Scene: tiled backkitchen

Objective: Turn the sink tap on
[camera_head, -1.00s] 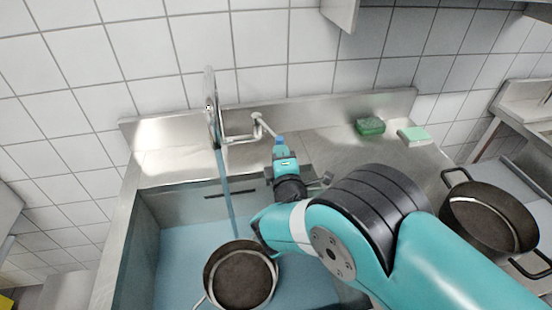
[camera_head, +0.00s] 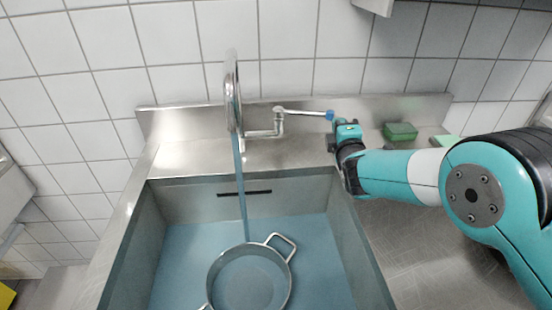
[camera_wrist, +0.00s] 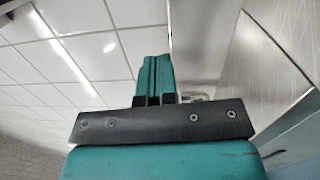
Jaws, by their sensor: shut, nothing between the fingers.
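The sink tap (camera_head: 233,95) is a tall silver spout at the back of the sink, with a thin lever (camera_head: 300,112) on a stem to its right. The lever points right, along the wall, and ends in a blue tip (camera_head: 329,115). A bluish stream of water (camera_head: 240,185) runs from the spout. My gripper (camera_head: 338,124) is shut and empty, right by the blue tip; I cannot tell whether they touch. In the wrist view, the shut teal fingers (camera_wrist: 155,78) stand side by side, and the tap is mostly hidden.
A grey pan (camera_head: 215,280) sits in the sink basin (camera_head: 170,225) under the stream. A green sponge (camera_head: 400,131) and a paler green block (camera_head: 445,141) lie on the counter at right, beyond my arm. A tiled wall (camera_head: 170,90) stands close behind the tap.

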